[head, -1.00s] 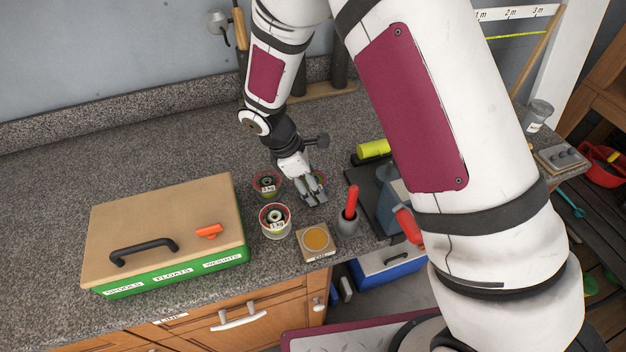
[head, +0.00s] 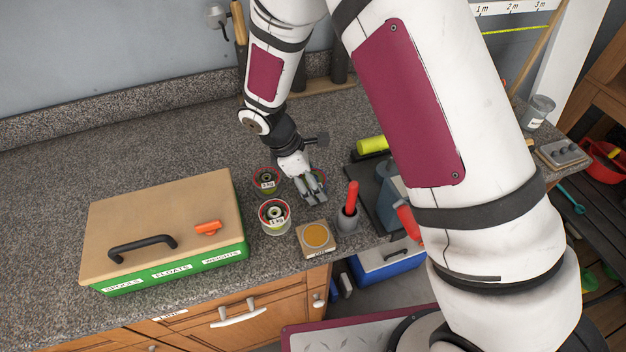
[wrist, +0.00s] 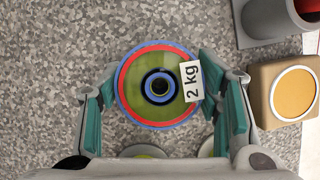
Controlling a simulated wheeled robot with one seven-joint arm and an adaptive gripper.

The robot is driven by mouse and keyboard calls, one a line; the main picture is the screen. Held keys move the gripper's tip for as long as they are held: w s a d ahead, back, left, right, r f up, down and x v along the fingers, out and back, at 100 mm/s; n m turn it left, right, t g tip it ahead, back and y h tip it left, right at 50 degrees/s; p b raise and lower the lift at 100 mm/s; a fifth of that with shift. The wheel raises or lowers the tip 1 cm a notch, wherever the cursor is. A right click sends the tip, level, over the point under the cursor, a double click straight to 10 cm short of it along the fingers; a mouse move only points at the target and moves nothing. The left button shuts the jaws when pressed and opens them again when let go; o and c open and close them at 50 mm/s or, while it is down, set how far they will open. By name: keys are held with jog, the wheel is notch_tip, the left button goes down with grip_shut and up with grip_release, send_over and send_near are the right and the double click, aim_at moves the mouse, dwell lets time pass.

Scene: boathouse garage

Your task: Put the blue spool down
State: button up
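The blue spool (wrist: 160,118) shows in the wrist view from above, with a blue outer rim, a red ring, a green face, a dark centre and a "2 kg" label. It appears to rest upright on the speckled counter. My gripper (wrist: 157,65) has one teal-padded finger on each side of it. In the head view my gripper (head: 314,200) is low over the counter and hides most of the spool.
Two labelled spools (head: 266,181) (head: 275,217) stand left of my gripper. A wooden block with an orange disc (head: 316,237) and a grey cup with a red handle (head: 348,218) are close in front. A lidded green box (head: 170,270) stands left.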

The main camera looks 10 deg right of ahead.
jog(key=shift+o, duration=0.9)
jog(key=v, duration=1.2)
grip_shut()
dwell(0.8)
